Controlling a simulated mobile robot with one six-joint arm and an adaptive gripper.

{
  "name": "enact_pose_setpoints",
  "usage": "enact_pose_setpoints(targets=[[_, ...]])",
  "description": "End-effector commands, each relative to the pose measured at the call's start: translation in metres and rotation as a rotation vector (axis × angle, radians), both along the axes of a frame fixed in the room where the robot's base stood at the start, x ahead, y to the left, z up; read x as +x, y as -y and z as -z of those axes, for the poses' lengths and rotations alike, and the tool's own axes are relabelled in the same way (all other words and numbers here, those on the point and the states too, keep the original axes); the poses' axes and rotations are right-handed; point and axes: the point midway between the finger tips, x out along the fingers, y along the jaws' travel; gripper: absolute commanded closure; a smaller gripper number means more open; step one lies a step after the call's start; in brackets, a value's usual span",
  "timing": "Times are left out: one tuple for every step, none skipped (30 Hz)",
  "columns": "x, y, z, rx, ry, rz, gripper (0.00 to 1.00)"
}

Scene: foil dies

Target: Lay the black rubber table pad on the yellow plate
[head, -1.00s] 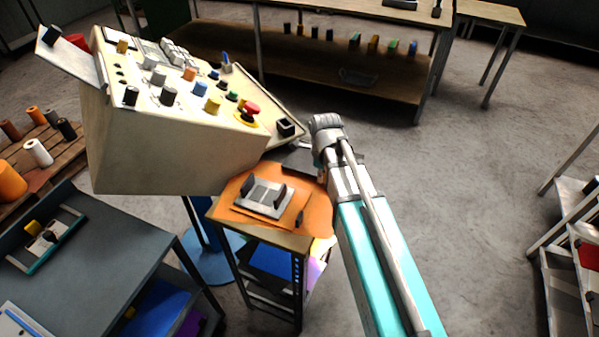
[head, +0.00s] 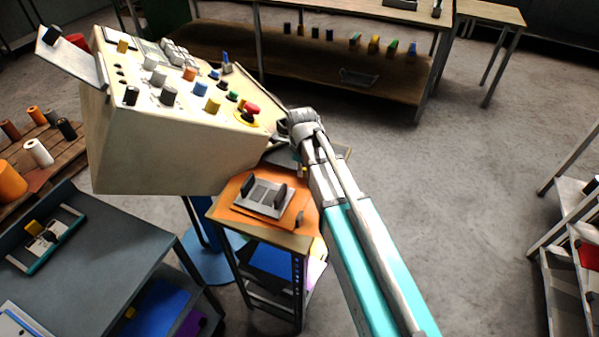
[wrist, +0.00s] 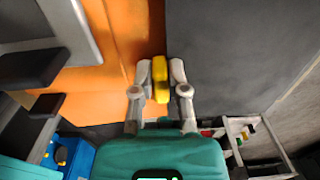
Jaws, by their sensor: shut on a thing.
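My gripper (wrist: 160,78) is shut on a small yellow grip (wrist: 161,66) at the edge of a dark grey-black flat slab (wrist: 245,55), which looks like the black rubber table pad. In the head view the pad (head: 280,157) is partly hidden by my wrist, at the far right of a small stand. The stand's top carries an orange-yellow sheet (head: 232,214), the nearest match to the yellow plate; it also shows in the wrist view (wrist: 125,30), left of the pad. Whether pad and sheet touch cannot be told.
A grey metal block with black uprights (head: 262,198) stands on the orange sheet. A large beige control console (head: 180,150) is close behind and left of the stand. A grey table (head: 90,240) is at the left. The floor to the right is open.

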Motion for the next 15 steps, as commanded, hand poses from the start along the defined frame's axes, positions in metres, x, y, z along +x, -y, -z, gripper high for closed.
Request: enact_pose_setpoints(targets=[[0.0008, -0.0012, 0.0069, 0.0, 0.0, 0.001, 1.0], [0.0002, -0.0003, 0.0099, 0.0, 0.0, 0.001, 1.0], [0.0001, -0.0001, 0.0122, 0.0, 0.0, 0.002, 1.0], [0.0, -0.0001, 0.0135, 0.0, 0.0, 0.001, 1.0], [-0.0001, 0.0, 0.0145, 0.0, 0.0, 0.001, 1.0], [0.0, 0.0, 0.0154, 0.0, 0.0, 0.001, 1.0], [-0.0001, 0.0, 0.0157, 0.0, 0.0, 0.001, 1.0], [0.0, 0.0, 0.0159, 0.0, 0.0, 0.001, 1.0], [-0.0001, 0.0001, 0.0158, 0.0, 0.0, 0.001, 1.0], [0.0, 0.0001, 0.0156, 0.0, 0.0, 0.001, 1.0], [0.0, 0.0001, 0.0153, 0.0, 0.0, 0.001, 1.0], [0.0, 0.0001, 0.0151, 0.0, 0.0, 0.001, 1.0], [0.0, 0.0001, 0.015, 0.0, 0.0, 0.001, 1.0], [0.0, 0.0001, 0.0149, 0.0, 0.0, 0.001, 1.0], [0.0, 0.0001, 0.0149, 0.0, 0.0, 0.001, 1.0]])
